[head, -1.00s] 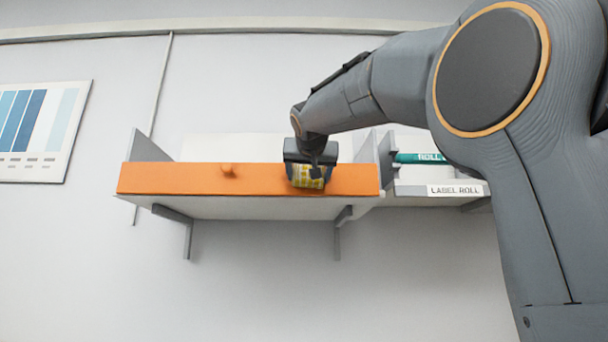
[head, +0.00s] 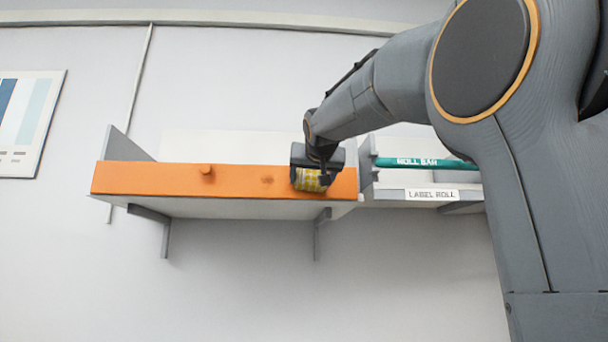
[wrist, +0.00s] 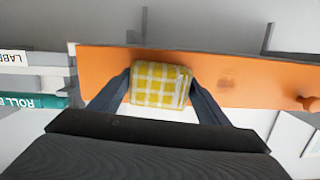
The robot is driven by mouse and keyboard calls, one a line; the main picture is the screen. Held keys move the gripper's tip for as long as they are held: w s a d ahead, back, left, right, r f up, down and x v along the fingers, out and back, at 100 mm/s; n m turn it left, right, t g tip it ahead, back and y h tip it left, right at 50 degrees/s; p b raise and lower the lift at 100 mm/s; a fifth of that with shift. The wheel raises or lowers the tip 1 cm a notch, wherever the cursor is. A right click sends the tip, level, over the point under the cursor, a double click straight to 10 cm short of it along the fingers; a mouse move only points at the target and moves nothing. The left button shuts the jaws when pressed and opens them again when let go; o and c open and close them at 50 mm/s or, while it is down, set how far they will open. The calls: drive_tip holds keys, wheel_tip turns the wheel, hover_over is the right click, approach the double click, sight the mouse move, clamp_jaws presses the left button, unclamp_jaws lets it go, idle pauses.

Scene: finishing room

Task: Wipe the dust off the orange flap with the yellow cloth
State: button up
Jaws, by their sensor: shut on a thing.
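The orange flap (head: 235,180) is a long front panel on a wall shelf, with a small orange knob (head: 207,169) on its left half. A darker smudge (head: 267,180) shows on the flap just left of my gripper. My gripper (head: 315,172) is shut on the yellow checked cloth (head: 311,181) and holds it at the right part of the flap. In the wrist view the cloth (wrist: 160,84) sits between both fingers, in front of the flap (wrist: 235,84). The flap face behind the cloth is hidden, and I cannot tell how firmly the cloth touches it.
Grey brackets (head: 166,238) hang below the shelf. A striped chart (head: 28,122) is on the left wall. The space below is clear.

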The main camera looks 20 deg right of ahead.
sight(300, 176)
drive_tip(key=shift+s+d, duration=0.1)
drive_tip(key=shift+d, duration=0.4)
drive_tip(key=shift+f, duration=0.1)
drive_tip(key=shift+a, duration=0.1)
drive_tip(key=shift+w+a+b, duration=0.15)
drive_tip(key=shift+a+b, duration=0.35)
drive_tip(key=shift+w+a+b, duration=0.15)
drive_tip(key=shift+a+b, duration=0.3)
drive_tip(key=shift+a, duration=0.05)
drive_tip(key=shift+w+a+b, duration=0.25)
drive_tip(key=shift+a+b, duration=0.25)
drive_tip(key=shift+a, duration=0.45)
drive_tip(key=shift+w+a+b, duration=0.3)
drive_tip(key=shift+a+b, duration=0.05)
drive_tip(key=shift+a, duration=0.5)
drive_tip(key=shift+w+a+b, duration=0.3)
drive_tip(key=shift+a+b, duration=0.1)
drive_tip(key=shift+a, duration=0.4)
drive_tip(key=shift+w+a+b, duration=0.3)
drive_tip(key=shift+a+b, duration=0.05)
drive_tip(key=shift+a, duration=0.5)
drive_tip(key=shift+w+a+b, duration=0.15)
drive_tip(key=shift+w+a, duration=0.15)
drive_tip(key=shift+a, duration=0.65)
drive_tip(key=shift+w+a+b, duration=0.15)
drive_tip(key=shift+w+a, duration=0.15)
drive_tip(key=shift+a, duration=0.6)
drive_tip(key=shift+w+a+b, duration=0.15)
drive_tip(key=shift+w+a, duration=0.15)
drive_tip(key=shift+a, duration=0.65)
